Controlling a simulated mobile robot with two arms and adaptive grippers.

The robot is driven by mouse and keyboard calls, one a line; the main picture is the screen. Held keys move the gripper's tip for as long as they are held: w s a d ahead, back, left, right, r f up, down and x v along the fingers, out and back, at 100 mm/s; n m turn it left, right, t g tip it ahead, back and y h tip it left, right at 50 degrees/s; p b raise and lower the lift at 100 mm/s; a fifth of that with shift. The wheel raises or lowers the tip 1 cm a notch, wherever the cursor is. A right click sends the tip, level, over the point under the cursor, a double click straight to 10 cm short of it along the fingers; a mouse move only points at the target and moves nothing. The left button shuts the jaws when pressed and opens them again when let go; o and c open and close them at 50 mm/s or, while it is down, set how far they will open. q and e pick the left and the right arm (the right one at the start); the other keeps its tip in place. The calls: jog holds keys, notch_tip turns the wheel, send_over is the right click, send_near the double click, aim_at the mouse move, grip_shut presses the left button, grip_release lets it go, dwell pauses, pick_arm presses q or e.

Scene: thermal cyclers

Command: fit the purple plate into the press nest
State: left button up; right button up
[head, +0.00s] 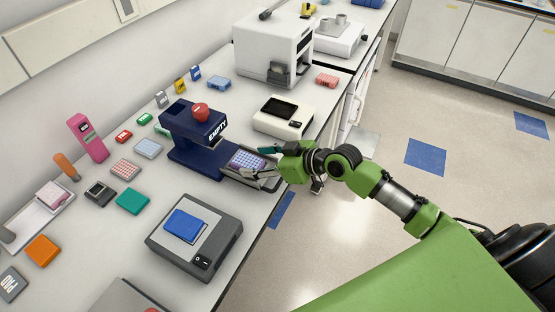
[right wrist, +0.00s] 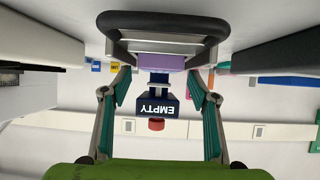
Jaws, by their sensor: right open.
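The purple plate (head: 248,159) lies in the pulled-out nest tray (head: 262,184) at the front of the dark blue press (head: 193,140). The press carries a red knob and an "EMPTY" label. In the right wrist view, which is upside down, the plate's purple edge (right wrist: 160,62) shows behind the tray's black handle (right wrist: 165,28), and the fingers stand apart to either side. Whether the plate sits fully flat is hard to tell. My left gripper is out of view.
A white device with a dark screen (head: 284,116) stands just beyond the tray. A grey device bearing a blue plate (head: 186,225) stands on the near side. Several coloured plates and boxes lie along the bench left of the press. Open floor lies to the right.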

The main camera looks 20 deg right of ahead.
jog(key=b+v, duration=0.1)
jog(key=v, duration=0.7)
jog(key=shift+s+d+b, duration=0.15)
jog(key=shift+b, duration=0.15)
jog(key=shift+s+d+r, duration=0.3)
jog(key=shift+s+r, duration=0.15)
jog(key=shift+s, duration=0.05)
